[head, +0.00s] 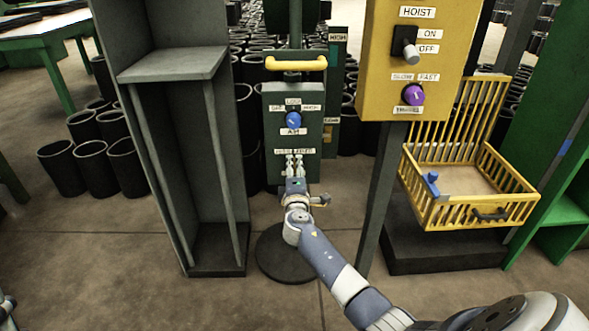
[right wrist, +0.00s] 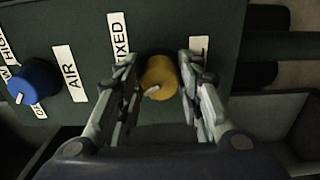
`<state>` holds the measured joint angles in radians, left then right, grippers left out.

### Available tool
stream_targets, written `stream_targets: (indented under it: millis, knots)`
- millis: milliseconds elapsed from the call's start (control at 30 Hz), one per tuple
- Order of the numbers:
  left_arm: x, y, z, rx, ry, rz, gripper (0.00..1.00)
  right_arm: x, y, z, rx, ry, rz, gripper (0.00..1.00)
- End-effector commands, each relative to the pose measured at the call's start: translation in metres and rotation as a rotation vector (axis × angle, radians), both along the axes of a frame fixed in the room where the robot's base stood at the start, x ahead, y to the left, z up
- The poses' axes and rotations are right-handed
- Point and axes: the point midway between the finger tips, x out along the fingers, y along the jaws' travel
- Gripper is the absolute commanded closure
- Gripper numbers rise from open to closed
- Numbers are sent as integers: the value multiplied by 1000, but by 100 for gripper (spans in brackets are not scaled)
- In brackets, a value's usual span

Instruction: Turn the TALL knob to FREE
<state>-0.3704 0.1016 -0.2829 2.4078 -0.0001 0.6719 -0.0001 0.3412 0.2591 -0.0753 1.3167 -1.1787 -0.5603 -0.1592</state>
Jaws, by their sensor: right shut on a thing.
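The TALL knob is yellow (right wrist: 158,77) and sits between the two fingers of my right gripper (right wrist: 160,92) in the right wrist view. My fingers are shut on it. Its white mark points to the lower left, away from the FIXED label (right wrist: 118,38) at the upper left. The FREE label cannot be made out there; my left-hand finger covers that area. A label right of the knob is mostly hidden by a finger. In the head view my right gripper (head: 294,166) reaches the lower part of the green box (head: 312,125) and hides the knob.
A blue AIR knob (right wrist: 33,82) is beside the yellow one; it also shows in the head view (head: 293,120). A yellow hoist panel (head: 450,60) stands to the right, above a yellow basket (head: 462,217). A grey shelf frame (head: 172,66) stands close on the left.

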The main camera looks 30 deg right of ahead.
Motion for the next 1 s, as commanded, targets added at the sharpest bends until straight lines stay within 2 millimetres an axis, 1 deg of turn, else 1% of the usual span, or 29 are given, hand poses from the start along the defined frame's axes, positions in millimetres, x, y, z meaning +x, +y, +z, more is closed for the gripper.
stream_targets:
  millis: [167,200,267,667,767,867,1000]
  knots:
    - [0,0,0,0,-1,0,60,0,0,-1,-2,3,-1,90]
    - [0,0,0,0,-1,1,60,0,0,-1,-2,3,-1,57]
    - [0,0,0,0,-1,1,60,0,0,-1,-2,3,-1,46]
    - [0,-1,-1,0,3,-2,60,-3,1,-1,0,1,0,46]
    - [0,0,-1,0,3,-2,60,-9,5,-1,0,0,0,46]
    - [0,0,-1,0,2,-1,60,-20,12,-1,1,1,1,46]
    - [0,0,0,0,1,-1,60,-43,26,-2,3,2,1,46]
